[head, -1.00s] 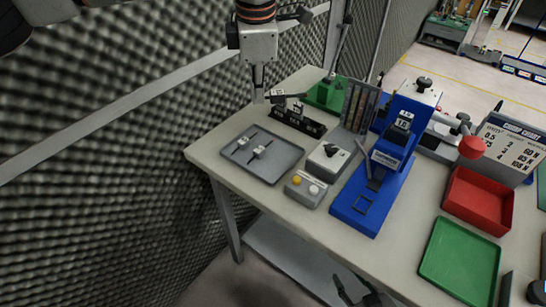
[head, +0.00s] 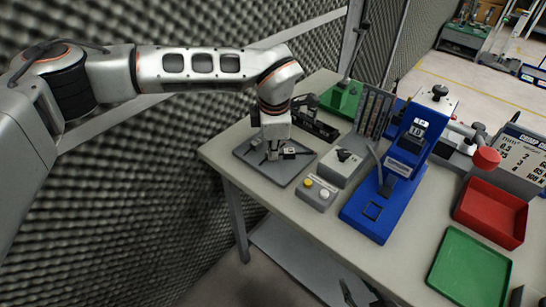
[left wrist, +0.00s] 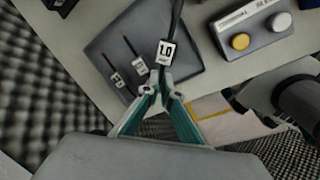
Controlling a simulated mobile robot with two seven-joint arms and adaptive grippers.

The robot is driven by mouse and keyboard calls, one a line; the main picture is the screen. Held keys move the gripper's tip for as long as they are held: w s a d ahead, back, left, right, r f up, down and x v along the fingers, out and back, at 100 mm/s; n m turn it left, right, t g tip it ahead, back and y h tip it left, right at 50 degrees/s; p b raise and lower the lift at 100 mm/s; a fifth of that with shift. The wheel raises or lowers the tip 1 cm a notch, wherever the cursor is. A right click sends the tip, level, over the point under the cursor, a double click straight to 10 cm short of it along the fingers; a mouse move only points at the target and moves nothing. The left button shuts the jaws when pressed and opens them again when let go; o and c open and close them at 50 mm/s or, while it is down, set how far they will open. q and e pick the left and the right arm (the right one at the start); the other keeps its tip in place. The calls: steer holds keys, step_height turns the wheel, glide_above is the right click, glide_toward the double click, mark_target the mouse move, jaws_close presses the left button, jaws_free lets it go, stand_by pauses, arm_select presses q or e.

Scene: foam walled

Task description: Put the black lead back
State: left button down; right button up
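My left gripper (head: 272,157) is low over the grey tray (head: 246,160), pointing down. In the left wrist view its fingertips (left wrist: 162,88) are closed on a black lead (left wrist: 168,50) with a white tag reading 1.0. The lead's dark cable runs up out of that view, across the tray (left wrist: 110,30). Two other tagged leads (left wrist: 117,79) (left wrist: 140,66) with orange tips lie in the tray. I cannot tell whether the held lead touches the tray. My right gripper (head: 362,294) shows partly at the bottom edge, its dark fingers apart and empty.
A button box (head: 316,194), a grey switch box (head: 341,166) and a blue press (head: 385,190) stand to the right. Red (head: 491,214) and green (head: 470,268) trays lie further right.

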mark_target(273, 167)
arm_select(q)
steer(key=shift+s+x, duration=0.15)
steer(key=shift+x, duration=0.55)
steer(key=shift+s+x, duration=0.15)
steer(key=shift+x, duration=0.55)
steer(key=shift+f, duration=0.15)
steer(key=shift+f, duration=0.4)
steer(key=c, duration=2.6)
jaws_free()
steer(key=shift+o, duration=0.2)
steer(key=shift+r, duration=0.15)
steer(key=shift+r, duration=0.35)
steer(key=v, duration=1.2)
steer(key=shift+b, duration=0.4)
